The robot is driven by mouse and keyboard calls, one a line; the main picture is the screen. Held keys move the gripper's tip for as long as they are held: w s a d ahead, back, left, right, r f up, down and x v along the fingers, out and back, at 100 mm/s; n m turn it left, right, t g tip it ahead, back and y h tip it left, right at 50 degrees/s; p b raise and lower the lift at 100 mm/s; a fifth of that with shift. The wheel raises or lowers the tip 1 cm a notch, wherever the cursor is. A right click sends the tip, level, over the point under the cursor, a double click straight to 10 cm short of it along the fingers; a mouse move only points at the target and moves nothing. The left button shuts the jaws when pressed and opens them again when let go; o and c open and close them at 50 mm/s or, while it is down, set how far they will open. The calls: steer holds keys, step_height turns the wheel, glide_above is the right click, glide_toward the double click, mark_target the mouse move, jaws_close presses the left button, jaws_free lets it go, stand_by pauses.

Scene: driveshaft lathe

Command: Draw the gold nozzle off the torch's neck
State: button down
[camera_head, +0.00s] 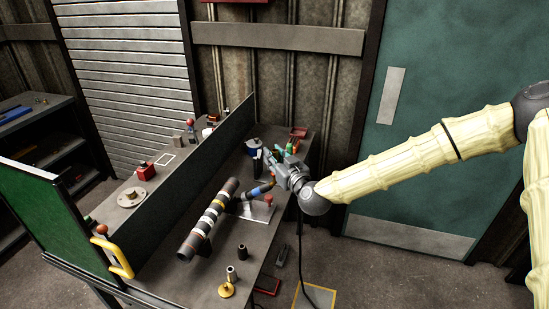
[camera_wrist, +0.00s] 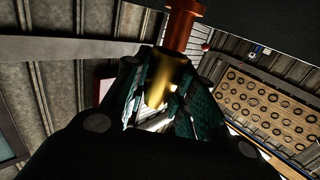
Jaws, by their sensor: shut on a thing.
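In the wrist view the gold nozzle (camera_wrist: 164,80) sits between the fingers of my gripper (camera_wrist: 166,70), which is shut on it. A copper-coloured cylindrical part (camera_wrist: 182,25) with a wider rim shows just beyond the nozzle; I cannot tell whether the two are joined. In the head view my gripper (camera_head: 274,170) is over the far right part of the bench. A curved piece with blue and orange parts (camera_head: 261,189), perhaps the torch, shows just below it. The nozzle cannot be made out there, as the gripper covers that spot.
A long banded shaft (camera_head: 210,219) lies on the bench (camera_head: 205,283), left of my gripper. A dark upright panel (camera_head: 190,150) runs behind it. Small cylinders (camera_head: 231,273) and a gold flanged piece (camera_head: 226,290) stand at the front. A green door (camera_head: 440,130) is at right.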

steer(key=shift+r+p, duration=0.5)
steer(key=shift+r, duration=0.95)
stand_by(0.5)
